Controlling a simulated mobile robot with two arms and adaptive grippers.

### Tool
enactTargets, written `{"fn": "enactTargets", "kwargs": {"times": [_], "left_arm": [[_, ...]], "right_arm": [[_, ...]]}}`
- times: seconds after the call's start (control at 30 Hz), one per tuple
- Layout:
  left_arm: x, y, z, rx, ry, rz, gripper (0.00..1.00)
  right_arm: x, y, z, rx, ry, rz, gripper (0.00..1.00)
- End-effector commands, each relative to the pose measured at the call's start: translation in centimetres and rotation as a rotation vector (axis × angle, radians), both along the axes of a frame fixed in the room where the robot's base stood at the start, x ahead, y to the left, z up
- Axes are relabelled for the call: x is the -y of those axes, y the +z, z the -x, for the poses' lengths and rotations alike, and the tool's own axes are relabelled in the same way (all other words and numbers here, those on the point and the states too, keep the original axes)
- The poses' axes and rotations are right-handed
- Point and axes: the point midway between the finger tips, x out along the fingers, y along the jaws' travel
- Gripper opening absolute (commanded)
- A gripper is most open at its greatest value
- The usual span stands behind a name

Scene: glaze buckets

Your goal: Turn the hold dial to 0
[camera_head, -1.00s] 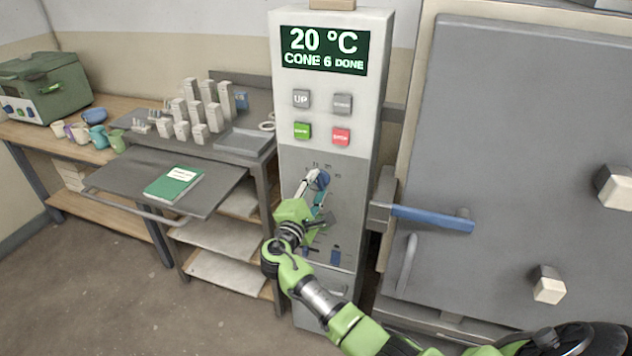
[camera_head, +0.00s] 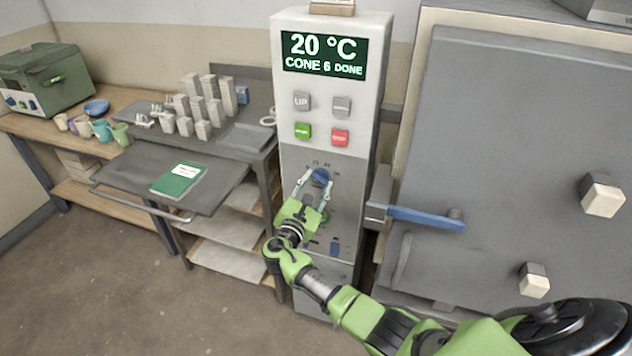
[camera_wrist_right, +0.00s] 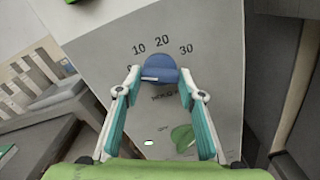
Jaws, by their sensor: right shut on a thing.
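The blue dial (camera_head: 320,175) sits on the grey lower panel of the controller, and it also shows in the right wrist view (camera_wrist_right: 160,66). My left gripper is out of view.
A green dial (camera_wrist_right: 182,137) lies below the blue one, partly behind my gripper. Push buttons and a display reading 20 °C, CONE 6 DONE (camera_head: 324,55) are above. The kiln door's blue handle (camera_head: 425,217) juts out at right. A shelf cart (camera_head: 215,190) stands at left.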

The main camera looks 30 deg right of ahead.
Motion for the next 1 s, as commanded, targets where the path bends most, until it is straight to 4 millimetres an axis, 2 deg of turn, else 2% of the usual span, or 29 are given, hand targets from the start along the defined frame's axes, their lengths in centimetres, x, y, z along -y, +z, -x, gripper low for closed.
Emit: {"fn": "enactTargets", "kwargs": {"times": [0.6,0.63,0.7,1.0], "left_arm": [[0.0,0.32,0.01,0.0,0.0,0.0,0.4],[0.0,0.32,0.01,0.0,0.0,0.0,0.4],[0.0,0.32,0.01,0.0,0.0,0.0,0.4],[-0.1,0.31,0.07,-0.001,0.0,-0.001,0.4]], "right_arm": [[-0.05,-0.16,0.03,-0.036,0.001,0.029,0.14],[-0.05,-0.16,0.03,-0.036,0.001,0.029,0.38],[-0.05,-0.15,0.04,-0.035,0.001,0.028,0.53],[-0.05,-0.07,0.02,-0.033,0.0,0.027,0.53]]}}
